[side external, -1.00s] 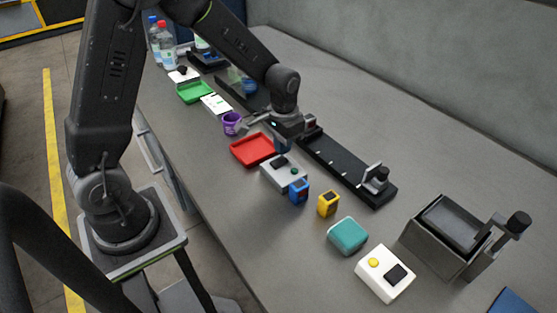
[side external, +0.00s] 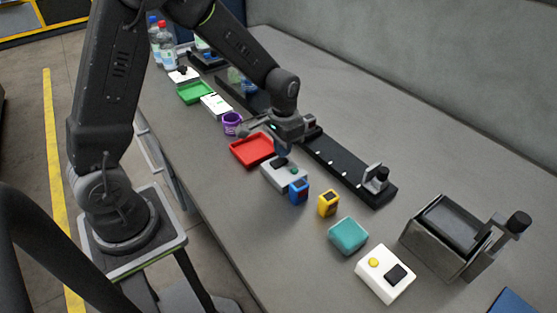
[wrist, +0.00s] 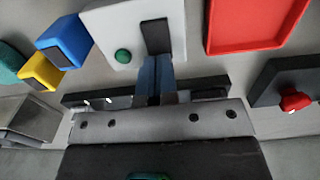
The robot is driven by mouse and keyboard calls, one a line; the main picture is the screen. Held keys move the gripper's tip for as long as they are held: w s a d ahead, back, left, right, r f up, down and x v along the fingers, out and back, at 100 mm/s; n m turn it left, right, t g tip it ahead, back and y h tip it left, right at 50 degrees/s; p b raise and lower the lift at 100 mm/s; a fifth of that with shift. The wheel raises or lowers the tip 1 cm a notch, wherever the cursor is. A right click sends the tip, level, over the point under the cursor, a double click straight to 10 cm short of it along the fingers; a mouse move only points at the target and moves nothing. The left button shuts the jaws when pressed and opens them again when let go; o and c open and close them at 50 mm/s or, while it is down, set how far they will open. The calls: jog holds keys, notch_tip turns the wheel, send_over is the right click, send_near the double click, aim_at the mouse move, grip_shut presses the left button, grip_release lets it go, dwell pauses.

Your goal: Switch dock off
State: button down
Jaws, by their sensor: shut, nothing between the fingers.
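A pale grey box (side external: 284,174) with a black rocker switch (side external: 279,162) and a green button (side external: 295,170) sits beside a red tray. It also shows at the top of the wrist view (wrist: 103,28), with the rocker (wrist: 157,36) and the green button (wrist: 123,56). My gripper (wrist: 157,62) is shut and empty. Its blue-grey fingertips are at the rocker's near end in the wrist view; I cannot tell whether they touch it. In the side view my gripper (side external: 283,150) points down over the box. No label shows which unit is the dock.
The red tray (side external: 251,149), a blue block (side external: 299,191) and a yellow block (side external: 328,203) stand close by. A black rail (side external: 345,168) lies behind. A white box (side external: 370,284) with a yellow button and black switch stands nearer the camera, past a teal block (side external: 347,235).

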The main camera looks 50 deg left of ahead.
aim_at(283, 159)
jog(key=shift+f, duration=0.8)
dwell(0.4)
jog(key=shift+r, duration=3.55)
jog(key=shift+r, duration=0.1)
jog(key=s+d+r+t, duration=0.2)
jog(key=s+r, duration=0.4)
jog(key=s, duration=0.3)
jog(key=s+d+r+t, duration=0.2)
jog(key=s+r+t, duration=0.1)
jog(key=s+r, duration=0.4)
jog(key=shift+s+d+r+t, duration=0.2)
jog(key=shift+s+t, duration=0.1)
jog(key=shift+s, duration=0.9)
